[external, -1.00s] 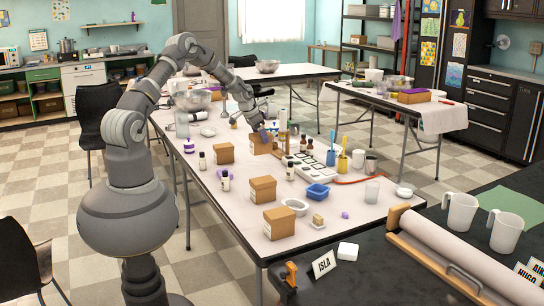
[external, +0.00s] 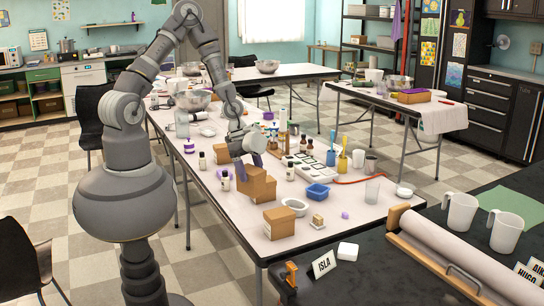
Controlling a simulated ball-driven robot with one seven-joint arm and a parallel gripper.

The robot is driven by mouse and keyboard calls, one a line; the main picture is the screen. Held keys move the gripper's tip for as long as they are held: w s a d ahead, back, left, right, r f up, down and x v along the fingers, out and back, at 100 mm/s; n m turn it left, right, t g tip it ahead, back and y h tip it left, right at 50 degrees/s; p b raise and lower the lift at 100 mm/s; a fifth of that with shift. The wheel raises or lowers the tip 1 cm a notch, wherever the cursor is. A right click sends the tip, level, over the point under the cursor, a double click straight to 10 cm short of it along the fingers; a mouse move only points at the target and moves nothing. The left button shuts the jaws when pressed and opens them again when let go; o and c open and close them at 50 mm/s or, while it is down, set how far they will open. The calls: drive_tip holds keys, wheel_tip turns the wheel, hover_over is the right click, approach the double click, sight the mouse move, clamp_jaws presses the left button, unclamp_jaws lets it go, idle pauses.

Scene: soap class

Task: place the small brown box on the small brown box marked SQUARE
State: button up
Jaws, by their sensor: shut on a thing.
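A third small brown box (external: 279,222) stands nearer the camera, and a fourth (external: 221,154) stands behind and to the left of my gripper. Their markings are too small to read, so I cannot tell which is marked SQUARE.
A white bowl (external: 295,207), a blue tray (external: 317,193) and a small soap-like block (external: 318,221) are to the right. Small bottles (external: 225,181) stand left of the held box. A white mould tray (external: 303,167) lies behind. The near left table edge is mostly clear.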

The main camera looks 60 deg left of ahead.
drive_tip(key=s+d+r+m+g+p, duration=0.15)
drive_tip(key=s+d+m, duration=0.3)
drive_tip(key=s, duration=0.55)
drive_tip(key=shift+n, duration=0.25)
drive_tip(key=w+d+f+b, duration=0.1)
drive_tip(key=w+d, duration=0.1)
drive_tip(key=w, duration=0.3)
drive_tip(key=w+d+f+b, duration=0.2)
drive_tip(key=w, duration=0.2)
drive_tip(key=w+d+f+b, duration=0.1)
drive_tip(key=w+d+b, duration=0.1)
drive_tip(key=w, duration=0.3)
drive_tip(key=shift+w+d+f, duration=0.3)
drive_tip(key=shift+w+d, duration=0.05)
drive_tip(key=shift+d, duration=0.15)
drive_tip(key=shift+r, duration=0.1)
drive_tip(key=o, duration=1.1)
